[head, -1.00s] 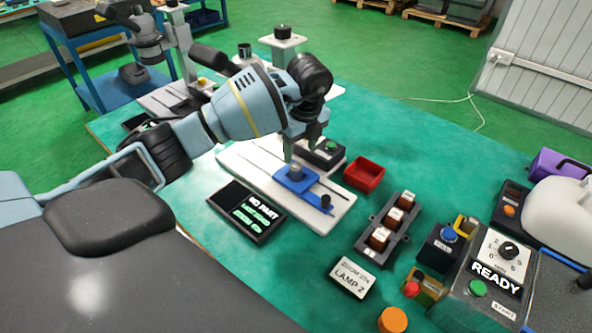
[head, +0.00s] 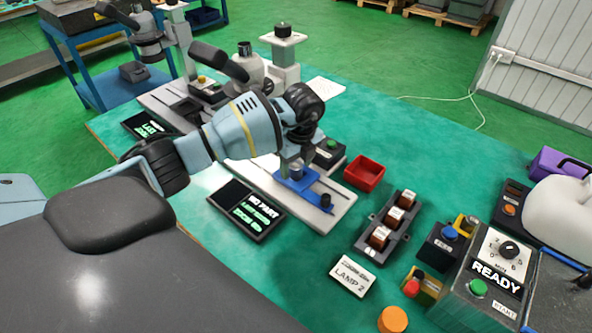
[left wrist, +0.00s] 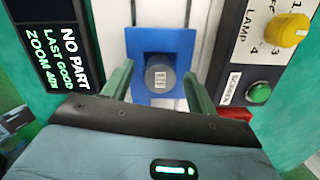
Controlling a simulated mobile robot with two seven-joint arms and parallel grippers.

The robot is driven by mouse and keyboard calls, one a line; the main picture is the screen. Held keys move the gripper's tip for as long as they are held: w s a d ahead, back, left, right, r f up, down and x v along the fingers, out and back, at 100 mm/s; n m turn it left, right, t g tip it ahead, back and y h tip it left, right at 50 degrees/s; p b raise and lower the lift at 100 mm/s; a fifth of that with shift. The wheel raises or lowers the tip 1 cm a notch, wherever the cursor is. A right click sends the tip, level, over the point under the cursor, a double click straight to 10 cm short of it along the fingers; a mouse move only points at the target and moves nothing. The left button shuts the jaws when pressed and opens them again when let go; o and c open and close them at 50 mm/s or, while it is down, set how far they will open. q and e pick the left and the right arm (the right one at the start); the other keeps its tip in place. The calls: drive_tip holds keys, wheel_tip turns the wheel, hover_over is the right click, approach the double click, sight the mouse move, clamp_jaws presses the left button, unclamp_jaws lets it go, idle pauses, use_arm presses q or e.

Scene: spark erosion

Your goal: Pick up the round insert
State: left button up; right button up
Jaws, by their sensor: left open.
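The round insert (left wrist: 160,76) is a short dark grey cylinder with a small pale marking on its top. It stands in a blue holder (left wrist: 150,42) on a white base plate, and also shows in the head view (head: 296,171), partly covered by my gripper. My left gripper (head: 297,160) is over the blue holder and points down. In the left wrist view its two green fingers (left wrist: 158,84) are open, one on each side of the insert, with gaps between. Whether the fingertips are level with the insert is hard to tell. My right gripper is not in view.
A display reading NO PART (head: 246,211) lies left of the white plate (head: 335,207). A box with a green button (head: 328,151) stands close behind the gripper.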

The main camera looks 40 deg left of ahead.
use_arm(q)
clamp_jaws()
